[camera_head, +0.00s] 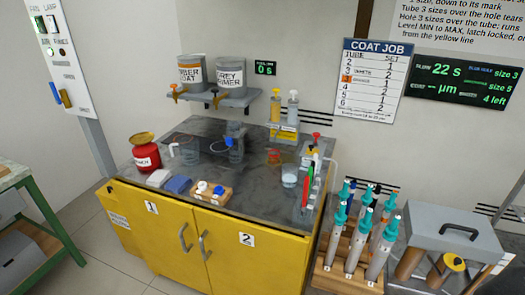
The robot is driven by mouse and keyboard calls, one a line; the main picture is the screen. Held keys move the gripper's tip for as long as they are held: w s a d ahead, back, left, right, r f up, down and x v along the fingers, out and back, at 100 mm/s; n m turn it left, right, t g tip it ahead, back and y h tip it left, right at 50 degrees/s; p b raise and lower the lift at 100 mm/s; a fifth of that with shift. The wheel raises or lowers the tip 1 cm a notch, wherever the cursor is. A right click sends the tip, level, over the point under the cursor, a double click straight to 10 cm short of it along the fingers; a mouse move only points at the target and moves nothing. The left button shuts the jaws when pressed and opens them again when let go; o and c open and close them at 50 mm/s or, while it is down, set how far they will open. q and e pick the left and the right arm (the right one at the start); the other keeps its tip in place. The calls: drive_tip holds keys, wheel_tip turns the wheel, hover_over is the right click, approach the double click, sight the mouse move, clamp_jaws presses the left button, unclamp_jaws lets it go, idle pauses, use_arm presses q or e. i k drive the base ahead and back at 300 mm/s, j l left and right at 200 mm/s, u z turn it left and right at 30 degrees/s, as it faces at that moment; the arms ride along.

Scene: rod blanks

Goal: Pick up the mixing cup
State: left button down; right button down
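Several clear vessels stand on the dark top of the yellow cabinet (215,190), and I cannot tell for sure which is the mixing cup. A small clear cup (289,178) with something pale in it stands at the right of the top. A taller clear vessel (236,150) with a blue part on top stands near the back middle. Neither of my grippers shows in this view.
A red can (146,155) labelled thinner, folded cloths (177,184) and a wooden block (211,193) line the front left. Two paint tanks (230,75) sit on a wall shelf. A rack of teal-capped cylinders (360,235) stands right. The top's middle is fairly clear.

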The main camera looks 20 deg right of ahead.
sight(274, 157)
drive_tip(key=i+j, duration=0.15)
drive_tip(key=i, duration=0.25)
drive_tip(key=i+j, duration=0.15)
drive_tip(key=i, duration=0.25)
drive_tip(key=z, duration=1.8)
